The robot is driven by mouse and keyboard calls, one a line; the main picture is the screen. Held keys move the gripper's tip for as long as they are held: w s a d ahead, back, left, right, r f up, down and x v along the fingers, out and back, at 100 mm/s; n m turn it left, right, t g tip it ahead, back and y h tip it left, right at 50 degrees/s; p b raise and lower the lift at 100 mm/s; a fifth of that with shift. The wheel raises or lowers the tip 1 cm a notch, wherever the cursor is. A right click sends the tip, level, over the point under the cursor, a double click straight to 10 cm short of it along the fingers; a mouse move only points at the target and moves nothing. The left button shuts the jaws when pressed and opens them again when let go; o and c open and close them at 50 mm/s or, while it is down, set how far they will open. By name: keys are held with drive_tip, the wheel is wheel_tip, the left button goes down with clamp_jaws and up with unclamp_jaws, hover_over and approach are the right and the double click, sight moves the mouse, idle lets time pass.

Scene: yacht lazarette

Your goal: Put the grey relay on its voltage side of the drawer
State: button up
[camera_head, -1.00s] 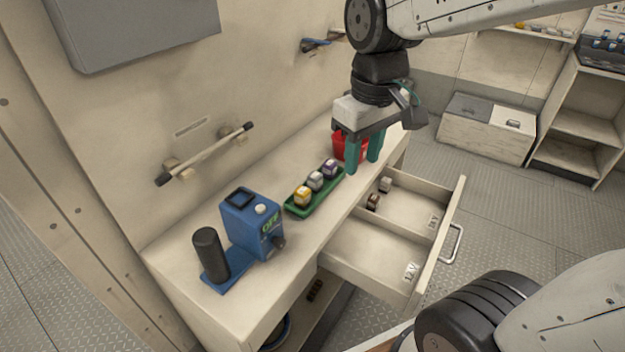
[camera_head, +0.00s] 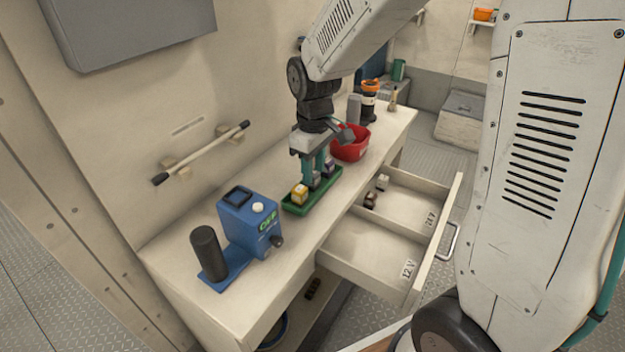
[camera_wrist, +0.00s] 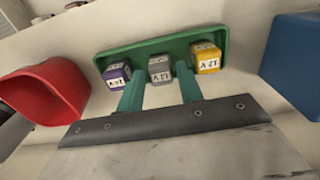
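The grey relay (camera_wrist: 160,70) is in the green tray (camera_wrist: 120,52) on the bench, between a purple relay (camera_wrist: 116,76) and a yellow relay (camera_wrist: 207,58). Its label is upside down in the wrist view and seems to read 12V. My gripper (camera_wrist: 160,90) is open, its green fingers spread to either side of the grey relay; I cannot tell whether they touch it. In the head view my gripper (camera_head: 318,182) is over the tray and partly hides the relay. The drawer is open, with a near compartment marked 12V (camera_head: 370,250) and a far one marked 24V (camera_head: 408,208).
The 12V compartment is empty. A blue tester (camera_head: 250,222) stands left of the tray, and a red bin (camera_head: 352,145) stands beyond it.

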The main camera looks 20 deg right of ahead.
wheel_tip(320, 180, down, 2)
drive_tip(key=shift+f, duration=0.1)
clamp_jaws()
